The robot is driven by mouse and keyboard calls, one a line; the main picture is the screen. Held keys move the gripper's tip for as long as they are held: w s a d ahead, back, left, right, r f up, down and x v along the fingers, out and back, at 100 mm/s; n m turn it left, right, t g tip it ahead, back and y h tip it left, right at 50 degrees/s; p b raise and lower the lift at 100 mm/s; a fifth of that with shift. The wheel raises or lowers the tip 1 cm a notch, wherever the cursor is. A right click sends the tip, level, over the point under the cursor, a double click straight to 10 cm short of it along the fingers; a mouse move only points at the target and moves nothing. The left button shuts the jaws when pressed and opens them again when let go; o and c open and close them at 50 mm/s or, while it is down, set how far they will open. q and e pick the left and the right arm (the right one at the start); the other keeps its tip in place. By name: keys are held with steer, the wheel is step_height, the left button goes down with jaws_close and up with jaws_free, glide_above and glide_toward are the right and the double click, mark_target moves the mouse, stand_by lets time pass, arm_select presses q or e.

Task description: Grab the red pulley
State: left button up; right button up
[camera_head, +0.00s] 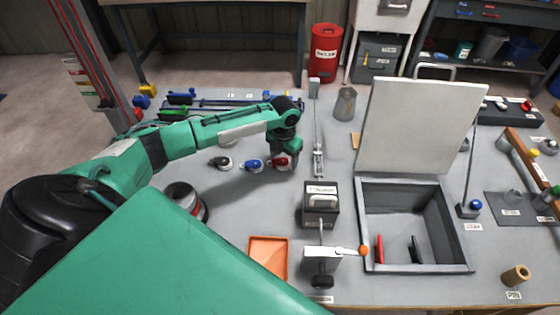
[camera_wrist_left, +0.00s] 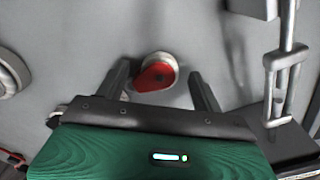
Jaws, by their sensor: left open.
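The red pulley (camera_head: 281,162) lies on the grey table at the right end of a short row, with a blue pulley (camera_head: 251,165) and a black pulley (camera_head: 221,162) to its left. In the left wrist view the red pulley (camera_wrist_left: 155,74) has a red body and a pale metal rim. My left gripper (camera_head: 287,155) is just above it in the head view. In the left wrist view its two dark fingers (camera_wrist_left: 160,80) are apart, one on each side of the pulley, with no contact visible. My right gripper is not in view.
A metal rod with a clamp (camera_head: 318,160) stands close to the right of the red pulley. Further right are a black block (camera_head: 320,205) and an open grey box (camera_head: 415,268). An orange tray (camera_head: 268,241) lies nearer. The table between the pulleys and tray is clear.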

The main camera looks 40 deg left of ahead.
arm_select(q)
steer(key=shift+f, duration=0.65)
steer(key=c, duration=1.1)
steer(key=shift+r, duration=0.15)
